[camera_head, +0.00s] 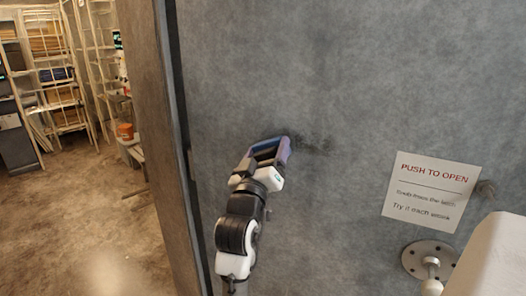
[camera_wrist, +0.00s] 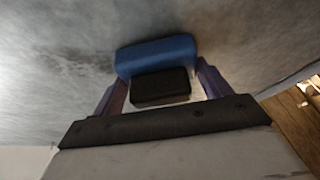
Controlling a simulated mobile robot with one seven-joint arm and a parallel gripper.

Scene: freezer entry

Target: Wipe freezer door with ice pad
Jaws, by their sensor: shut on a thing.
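The freezer door (camera_head: 330,70) is a large grey, mottled panel that fills most of the head view. A dark smudge (camera_head: 315,144) is on it, just right of my gripper (camera_head: 270,150); a dark smudge also shows at the left in the wrist view (camera_wrist: 65,65). The ice pad (camera_wrist: 155,56) is blue with a black block behind it. My gripper's purple fingers (camera_wrist: 162,92) are shut on it from both sides. The pad faces the door and looks to be against it or very near; I cannot tell whether it touches.
A white sign (camera_head: 431,190) reading "PUSH TO OPEN" is on the door at the right. A round metal plate with a knob (camera_head: 430,262) is below it. Shelving racks (camera_head: 60,80) and an orange bucket (camera_head: 125,131) stand left, beyond the door's edge. Brown floor (camera_head: 80,220) is open there.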

